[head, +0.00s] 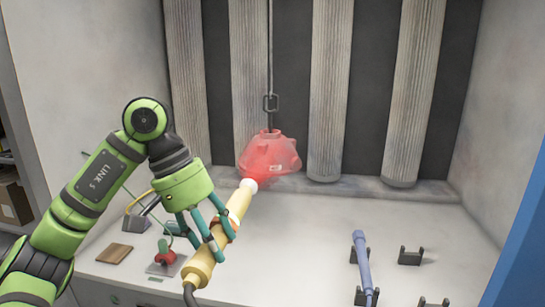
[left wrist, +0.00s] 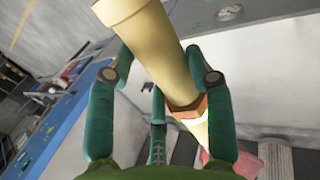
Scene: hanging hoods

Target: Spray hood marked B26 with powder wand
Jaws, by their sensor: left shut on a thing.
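A red hood (head: 270,154) hangs from a chain in the middle of the booth in the head view. A small pale mark shows on its lower front, too small to read. Reddish haze surrounds its lower part. My left gripper (head: 214,232) is shut around a cream-yellow powder wand (head: 239,203), with teal fingers around an orange band. The wand tilts up to the right, and its pale tip is just below the hood's lower left edge; contact cannot be told. The left wrist view shows the wand (left wrist: 165,50) between the fingers. My right gripper is not in view.
A blue wand (head: 362,262) rests on dark holders at the right of the pale bench, beside an empty black holder (head: 410,256). A red knob fitting (head: 165,257) and a brown block (head: 114,254) lie at left. Pleated columns (head: 330,90) line the back.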

